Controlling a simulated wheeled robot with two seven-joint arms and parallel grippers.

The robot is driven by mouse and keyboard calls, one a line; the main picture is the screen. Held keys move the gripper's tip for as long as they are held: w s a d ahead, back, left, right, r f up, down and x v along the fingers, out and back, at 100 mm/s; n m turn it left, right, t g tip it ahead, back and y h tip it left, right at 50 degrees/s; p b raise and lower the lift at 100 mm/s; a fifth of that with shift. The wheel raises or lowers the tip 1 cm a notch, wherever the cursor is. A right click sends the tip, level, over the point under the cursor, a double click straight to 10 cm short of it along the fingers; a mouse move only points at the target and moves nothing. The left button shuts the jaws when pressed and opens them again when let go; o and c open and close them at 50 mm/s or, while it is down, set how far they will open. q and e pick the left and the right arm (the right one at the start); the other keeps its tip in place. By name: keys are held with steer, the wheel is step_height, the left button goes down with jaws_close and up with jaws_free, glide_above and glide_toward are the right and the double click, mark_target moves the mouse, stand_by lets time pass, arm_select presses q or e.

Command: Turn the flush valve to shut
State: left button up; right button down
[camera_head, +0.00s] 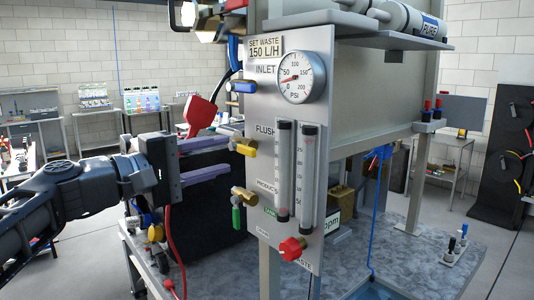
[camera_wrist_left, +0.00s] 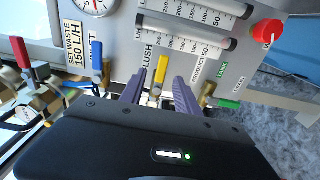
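The flush valve has a yellow lever (camera_head: 246,149) on a brass body, at the left edge of the grey panel (camera_head: 262,185) below the FLUSH label (camera_head: 265,131). The lever points right, roughly level, across the panel edge. My left gripper (camera_head: 229,155) is open and level, with its two purple fingers reaching toward the valve from the left. In the left wrist view the yellow lever (camera_wrist_left: 161,69) appears between the two fingertips (camera_wrist_left: 160,77). Contact between fingers and lever does not show. My right gripper is in neither view.
A blue lever (camera_head: 243,87) sits above the flush valve and a green lever (camera_head: 236,218) below it. A large red handle (camera_head: 199,114) stands behind and left. Two flow tubes (camera_head: 283,170), a pressure gauge (camera_head: 301,77) and a red knob (camera_head: 292,248) are on the panel.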

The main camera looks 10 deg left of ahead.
mark_target(246, 152)
arm_select(q)
steer(key=shift+w+d+h+p, duration=0.2)
steer(key=shift+d+h+p, duration=0.1)
steer(key=shift+d+p, duration=0.1)
steer(key=p+x, duration=0.1)
steer(key=x, duration=0.4)
steer(key=shift+f+p, duration=0.1)
steer(key=shift+p, duration=0.25)
steer(key=shift+w+d+f, duration=0.1)
steer(key=shift+w+d, duration=0.3)
steer(key=shift+w, duration=0.1)
jaws_close()
stand_by(0.8)
